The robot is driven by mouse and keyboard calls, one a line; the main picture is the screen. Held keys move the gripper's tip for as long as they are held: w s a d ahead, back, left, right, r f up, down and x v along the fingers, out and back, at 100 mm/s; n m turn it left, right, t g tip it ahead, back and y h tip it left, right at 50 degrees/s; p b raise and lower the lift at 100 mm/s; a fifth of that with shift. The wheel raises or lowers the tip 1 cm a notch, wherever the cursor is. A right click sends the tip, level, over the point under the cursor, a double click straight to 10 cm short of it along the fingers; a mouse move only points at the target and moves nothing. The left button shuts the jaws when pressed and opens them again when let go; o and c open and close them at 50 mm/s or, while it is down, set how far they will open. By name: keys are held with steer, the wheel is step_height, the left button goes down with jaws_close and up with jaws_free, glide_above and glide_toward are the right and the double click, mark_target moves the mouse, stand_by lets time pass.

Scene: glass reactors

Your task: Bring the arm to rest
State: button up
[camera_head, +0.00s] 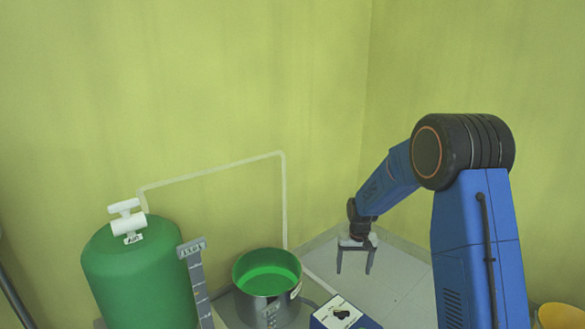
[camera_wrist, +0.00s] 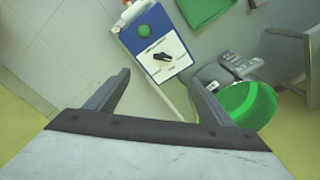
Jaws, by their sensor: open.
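My gripper (camera_head: 356,262) hangs pointing down over the tiled floor in the head view, at the end of my blue arm. Its two fingers are apart with nothing between them. In the wrist view my gripper (camera_wrist: 160,88) shows both fingers spread, with bare floor and part of a blue and white control box beyond them. The gripper touches nothing that I can see.
A steel pot with a green inside (camera_head: 268,284) stands left of my gripper, beside a green tank (camera_head: 140,275) with a white valve. A blue control box (camera_head: 342,314) with a black knob lies below. A yellow bowl (camera_head: 560,316) is at lower right. Walls close the back.

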steer(key=s+d+r+t, duration=0.1)
steer(key=s+d+r, duration=0.1)
steer(key=s+r, duration=0.8)
steer(key=s+d+r+t, duration=0.1)
steer(key=s+d+r, duration=0.1)
steer(key=s+r, duration=0.9)
steer(key=s+d+r+t, duration=0.1)
steer(key=s, duration=1.1)
steer(key=s+r+t, duration=0.1)
steer(key=s, duration=1.1)
steer(key=shift+s+d+r+n, duration=0.15)
steer(key=shift+d+r+n, duration=0.15)
steer(key=shift+d+r, duration=0.1)
